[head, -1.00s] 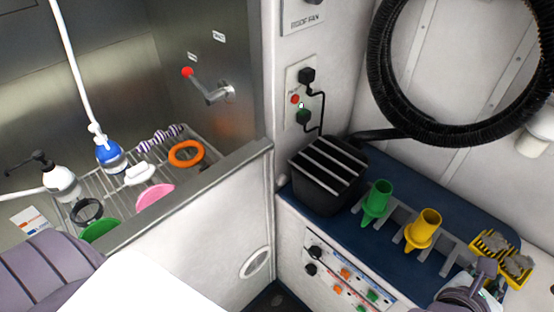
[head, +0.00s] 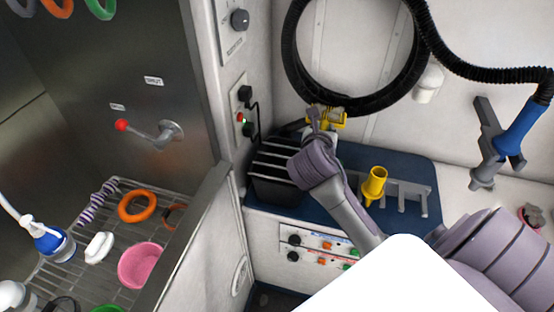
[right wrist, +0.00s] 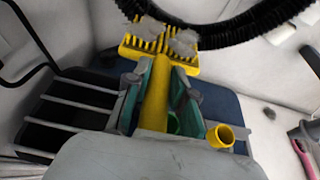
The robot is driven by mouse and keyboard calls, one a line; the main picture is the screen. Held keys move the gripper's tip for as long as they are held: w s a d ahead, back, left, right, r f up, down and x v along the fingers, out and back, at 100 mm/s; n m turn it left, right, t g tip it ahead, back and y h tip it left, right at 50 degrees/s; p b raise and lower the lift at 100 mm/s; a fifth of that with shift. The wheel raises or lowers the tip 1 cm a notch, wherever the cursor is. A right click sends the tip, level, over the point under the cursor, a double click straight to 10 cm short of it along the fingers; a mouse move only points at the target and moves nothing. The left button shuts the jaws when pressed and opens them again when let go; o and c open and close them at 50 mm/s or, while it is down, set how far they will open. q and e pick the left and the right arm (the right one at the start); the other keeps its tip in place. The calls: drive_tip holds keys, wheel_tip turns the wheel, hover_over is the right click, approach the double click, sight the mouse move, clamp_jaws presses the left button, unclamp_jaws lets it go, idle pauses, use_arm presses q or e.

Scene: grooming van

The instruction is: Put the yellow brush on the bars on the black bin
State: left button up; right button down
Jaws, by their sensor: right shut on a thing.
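The yellow brush has a wide bristled head with grey hair tufts; in the head view its head (head: 334,119) shows just beyond my right gripper (head: 318,122). In the right wrist view the gripper (right wrist: 157,85) is shut on the yellow handle (right wrist: 154,98), and the brush head (right wrist: 140,46) points away from me. The black bin (head: 272,192) stands on the blue counter, with pale bars (head: 268,160) across its top, partly hidden by my right arm. The bars (right wrist: 75,105) lie left of the gripper in the right wrist view. My left gripper is not in view.
A black hose (head: 300,75) loops on the wall behind. A steel tub (head: 180,255) with grooming items is at left.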

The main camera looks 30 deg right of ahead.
drive_tip(key=shift+w+d+f, duration=0.1)
drive_tip(key=shift+w+d, duration=0.05)
drive_tip(key=w+a+f, duration=0.4)
drive_tip(key=a+f, duration=0.6)
drive_tip(key=shift+w+f, duration=0.3)
drive_tip(key=shift+w, duration=0.1)
drive_tip(key=c, duration=1)
unclamp_jaws()
drive_tip(key=shift+s+a, duration=0.1)
